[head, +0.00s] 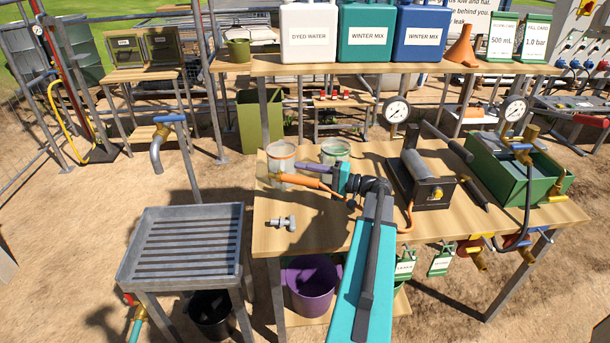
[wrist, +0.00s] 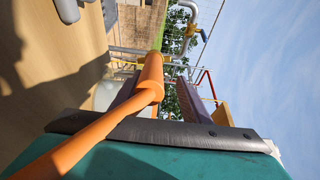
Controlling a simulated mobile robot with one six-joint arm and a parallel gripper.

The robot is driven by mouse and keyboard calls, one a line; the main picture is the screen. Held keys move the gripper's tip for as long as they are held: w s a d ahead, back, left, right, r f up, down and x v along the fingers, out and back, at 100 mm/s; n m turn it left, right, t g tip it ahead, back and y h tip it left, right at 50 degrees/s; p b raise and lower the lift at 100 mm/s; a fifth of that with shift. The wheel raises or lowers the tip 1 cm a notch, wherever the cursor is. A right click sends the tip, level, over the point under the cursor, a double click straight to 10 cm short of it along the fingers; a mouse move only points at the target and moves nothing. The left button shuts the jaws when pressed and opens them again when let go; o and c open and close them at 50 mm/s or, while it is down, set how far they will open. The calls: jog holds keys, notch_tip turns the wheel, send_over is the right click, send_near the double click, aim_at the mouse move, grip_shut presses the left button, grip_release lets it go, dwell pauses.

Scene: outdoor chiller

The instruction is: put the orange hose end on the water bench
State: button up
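The orange hose end (head: 318,185) lies along my gripper (head: 318,176), above the wooden table near two jars. In the wrist view the orange hose (wrist: 75,142) crosses in front of my gripper's teal body, and its thicker end (wrist: 150,78) overlaps the left finger. The dark purple fingers of my gripper (wrist: 168,100) stand apart, with background visible between them. I see no clear grip on the hose. Its other part runs to the pump box (head: 432,192). A grey slatted metal bench (head: 188,210), with a tap behind it, stands at left; it bears no readable label.
The wooden table (head: 345,238) holds a metal fitting (head: 281,223), jars (head: 281,160), a gauge (head: 397,110) and a green tank (head: 520,168). A gap separates it from the slatted bench. The tap (head: 160,145) rises behind that bench, whose top is clear.

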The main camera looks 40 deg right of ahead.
jog(key=shift+s, duration=0.15)
jog(key=b+v, duration=0.4)
jog(key=v, duration=0.7)
jog(key=shift+s+d, duration=0.25)
jog(key=shift+s, duration=0.05)
jog(key=shift+r, duration=0.2)
dwell(0.6)
